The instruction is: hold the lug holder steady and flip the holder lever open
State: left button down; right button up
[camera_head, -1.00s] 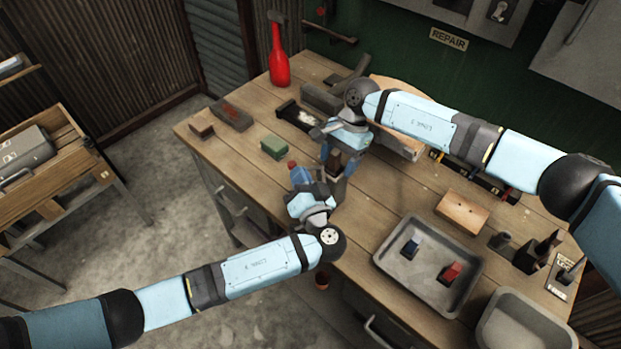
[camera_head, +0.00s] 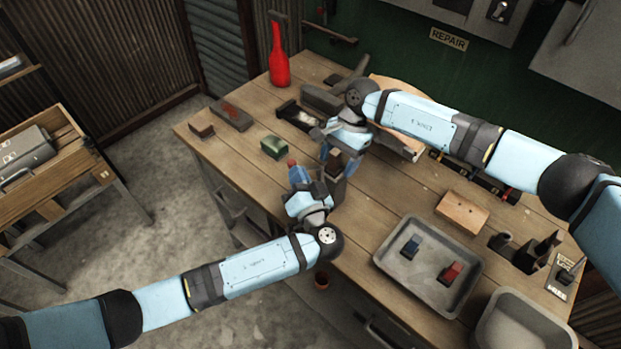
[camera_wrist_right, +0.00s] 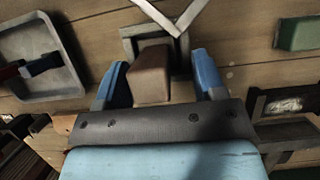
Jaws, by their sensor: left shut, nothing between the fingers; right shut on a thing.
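The lug holder (camera_wrist_right: 150,75) shows in the right wrist view as a brown block on a grey metal frame. A pale V-shaped metal piece (camera_wrist_right: 175,18) lies beyond it; I cannot tell whether this is the lever. In the head view the holder (camera_head: 335,163) is mostly hidden by my grippers at the bench's front edge. My right gripper (camera_head: 340,155) reaches down from above and is shut on the holder, its blue fingers on either side of the block (camera_wrist_right: 160,78). My left gripper (camera_head: 313,178) is shut and empty, close in front. A small red tip (camera_head: 292,162) shows beside its finger.
A green block (camera_head: 274,147), a dark brick (camera_head: 231,114) and a red bottle (camera_head: 280,58) stand to the left on the workbench. A grey tray (camera_head: 395,262) with a blue and a red piece lies to the right. The bench between tray and holder is clear.

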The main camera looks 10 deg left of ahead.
pick_arm(q)
jog(key=s+d, duration=0.2)
jog(key=d, duration=0.4)
jog(key=shift+d, duration=0.4)
dwell(0.4)
jog(key=shift+s+r, duration=0.1)
jog(key=shift+s+d, duration=0.25)
jog(key=shift+d, duration=0.55)
jog(key=shift+s+d, duration=0.3)
jog(key=shift+d, duration=0.45)
jog(key=shift+s+d, duration=0.25)
jog(key=shift+d, duration=0.55)
pick_arm(e)
jog(key=o, duration=1.2)
